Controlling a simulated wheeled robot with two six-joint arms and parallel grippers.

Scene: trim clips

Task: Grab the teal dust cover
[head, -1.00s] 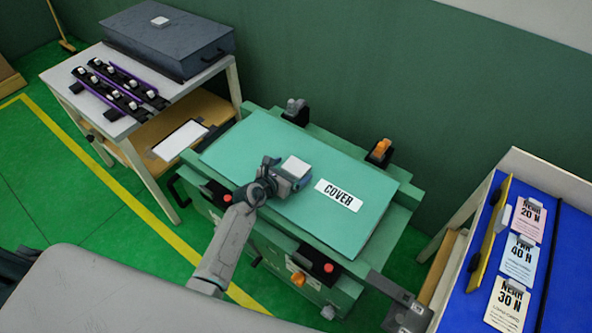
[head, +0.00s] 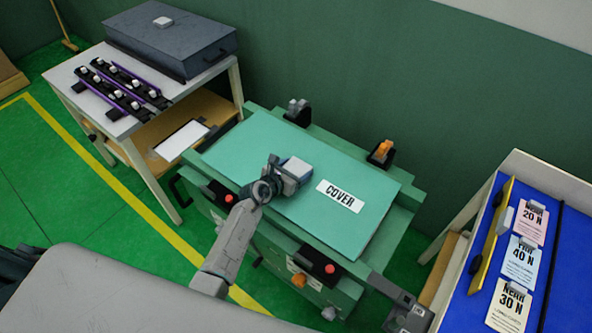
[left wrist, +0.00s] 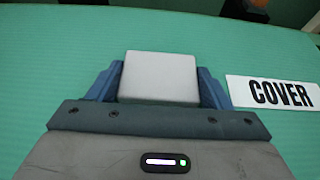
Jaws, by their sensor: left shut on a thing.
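The teal dust cover (head: 260,160) lies flat over the green bench fixture, with a white COVER label (head: 340,196) on its right part. A pale grey block-like knob (head: 297,167) stands near the middle of the cover. My left gripper (head: 290,175) is at this knob, shut on it. In the left wrist view the two blue fingers flank the knob (left wrist: 160,76), and the cover (left wrist: 60,60) fills the background. Part of my right arm shows at the lower right; its fingertips cannot be made out.
Orange clamps (head: 382,150) and red buttons (head: 330,268) line the fixture (head: 400,215). A side table at the left holds a grey case (head: 170,38) and purple-black racks (head: 120,90). At the right, a blue-topped table (head: 555,260) holds several tagged cards. A wall stands behind.

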